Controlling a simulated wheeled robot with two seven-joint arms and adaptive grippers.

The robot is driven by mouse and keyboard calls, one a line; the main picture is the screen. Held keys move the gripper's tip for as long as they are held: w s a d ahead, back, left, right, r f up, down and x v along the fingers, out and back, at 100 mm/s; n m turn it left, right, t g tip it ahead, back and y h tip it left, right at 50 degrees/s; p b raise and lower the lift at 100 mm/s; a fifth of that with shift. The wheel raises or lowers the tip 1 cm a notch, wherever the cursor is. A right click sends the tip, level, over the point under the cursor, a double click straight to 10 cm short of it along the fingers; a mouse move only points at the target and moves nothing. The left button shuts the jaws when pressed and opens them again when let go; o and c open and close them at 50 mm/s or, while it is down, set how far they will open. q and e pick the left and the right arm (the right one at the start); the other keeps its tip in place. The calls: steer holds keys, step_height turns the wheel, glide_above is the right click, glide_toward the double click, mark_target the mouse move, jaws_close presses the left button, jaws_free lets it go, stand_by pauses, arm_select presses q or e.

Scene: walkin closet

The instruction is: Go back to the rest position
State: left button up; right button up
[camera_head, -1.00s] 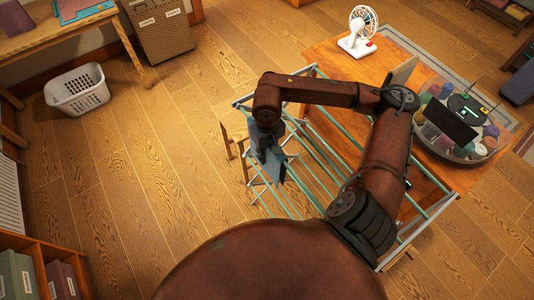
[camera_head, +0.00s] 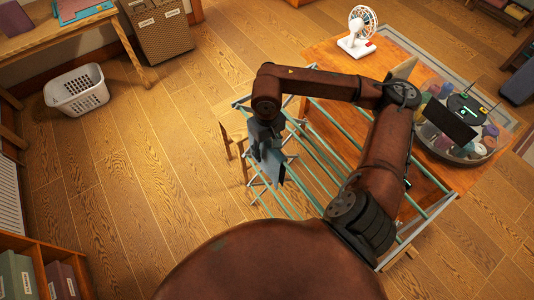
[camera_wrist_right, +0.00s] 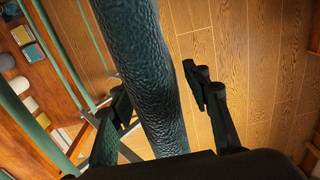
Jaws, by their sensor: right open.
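My right arm reaches over a teal-framed rack with thin bars (camera_head: 426,221) in the head view. My right gripper (camera_head: 272,172) hangs pointing down at the rack's left side, beside its bars. In the right wrist view, the open fingers of my right gripper (camera_wrist_right: 158,90) stand apart on both sides of a thick, dark teal bar (camera_wrist_right: 150,60). The bar runs close to the camera. I cannot tell whether the fingers touch it. My left gripper is not in view.
A wooden table (camera_head: 320,56) with a white fan (camera_head: 359,30) stands behind the rack. A round tray of colourful items (camera_head: 462,150) sits at the right. A white laundry basket (camera_head: 76,90) is on the floor at the left. The floor (camera_head: 140,180) between is clear.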

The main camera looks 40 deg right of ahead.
step_height(320, 180, up, 9)
steer(key=shift+f, duration=0.1)
stand_by(0.4)
step_height(320, 180, down, 10)
steer(key=p, duration=0.2)
stand_by(0.6)
stand_by(0.3)
